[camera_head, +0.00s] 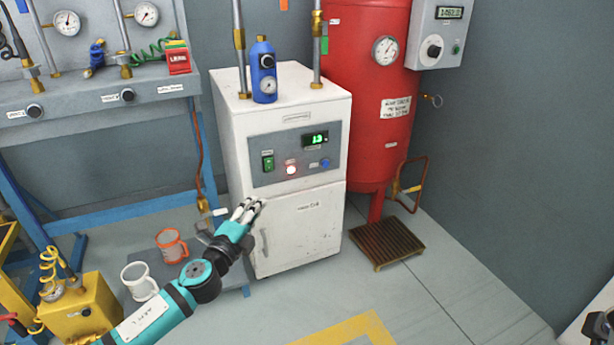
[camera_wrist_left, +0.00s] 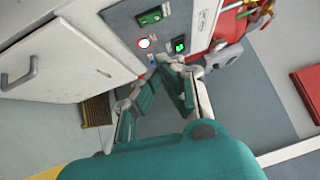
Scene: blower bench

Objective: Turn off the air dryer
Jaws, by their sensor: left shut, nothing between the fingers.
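The air dryer is a white cabinet (camera_head: 282,115) in the middle of the head view, with a grey control panel. The panel carries a green switch (camera_head: 268,162), a lit lamp (camera_head: 291,170), a green-lit display (camera_head: 315,139) and a blue knob (camera_head: 325,163). The left wrist view also shows the switch (camera_wrist_left: 150,17), the lamp (camera_wrist_left: 144,43) and the display (camera_wrist_left: 180,45). My left gripper (camera_head: 251,206) is shut and empty. In the head view it appears below and left of the panel, over the cabinet's lower left side.
A red tank (camera_head: 367,110) stands right of the dryer, above a brown floor grate (camera_head: 386,243). A blue filter (camera_head: 264,75) and pipes rise from the dryer's top. An orange mug (camera_head: 171,246) and white mug (camera_head: 139,281) are left of my arm. Floor in front is clear.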

